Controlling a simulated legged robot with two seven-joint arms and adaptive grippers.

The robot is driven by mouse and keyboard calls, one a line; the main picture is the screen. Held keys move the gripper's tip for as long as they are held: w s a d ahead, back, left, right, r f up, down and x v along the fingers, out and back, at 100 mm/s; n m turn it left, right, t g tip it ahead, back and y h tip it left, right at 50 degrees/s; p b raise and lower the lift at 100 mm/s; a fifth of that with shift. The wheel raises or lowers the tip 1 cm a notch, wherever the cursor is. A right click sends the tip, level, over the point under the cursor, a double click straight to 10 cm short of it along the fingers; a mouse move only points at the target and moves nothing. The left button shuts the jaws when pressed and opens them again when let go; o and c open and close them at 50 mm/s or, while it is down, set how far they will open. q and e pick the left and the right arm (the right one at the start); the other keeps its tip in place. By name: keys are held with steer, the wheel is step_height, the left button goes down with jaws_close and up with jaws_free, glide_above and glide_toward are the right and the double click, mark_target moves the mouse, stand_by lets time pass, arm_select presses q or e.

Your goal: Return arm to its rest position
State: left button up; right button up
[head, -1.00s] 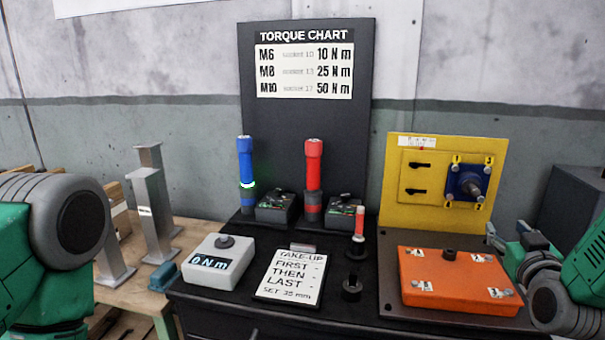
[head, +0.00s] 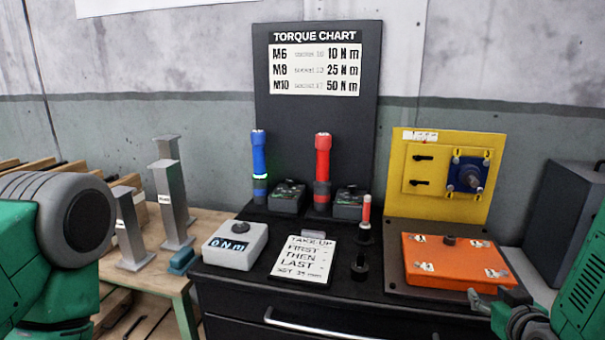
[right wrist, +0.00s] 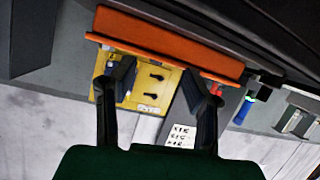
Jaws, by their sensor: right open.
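My right gripper (head: 492,297) is at the lower right of the head view, near the front right corner of the orange plate (head: 455,257). In the right wrist view its two fingers (right wrist: 160,85) stand wide apart with nothing between them held. The orange plate's edge shows beyond the fingertips there, and I cannot tell the exact gap. A green and grey arm link of mine fills the left side of the head view; my left gripper is out of frame.
The black bench holds a blue tool (head: 259,165), a red tool (head: 322,170), a grey display box (head: 236,245), a white card (head: 304,259) and a yellow panel (head: 428,190). A torque chart board (head: 315,120) stands behind. A wooden table (head: 205,225) with metal posts is left.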

steer(key=s+a+f+g+y, duration=0.1)
steer(key=s+a+f+g, duration=0.2)
steer(key=s+f, duration=0.45)
steer(key=s+a+f+g+y, duration=0.1)
steer(key=s+a+f+g, duration=0.25)
steer(key=s+f, duration=0.35)
steer(key=s+a+f+g, duration=0.1)
steer(key=s+f+g, duration=0.2)
steer(key=s, duration=0.6)
steer(key=s+a+f+g, duration=0.1)
steer(key=s+f+g, duration=0.2)
steer(key=s, duration=0.6)
steer(key=shift+s+a+f+n+g, duration=0.25)
steer(key=shift+f+n+g, duration=0.1)
steer(key=shift+f, duration=0.55)
steer(key=shift+w, duration=0.2)
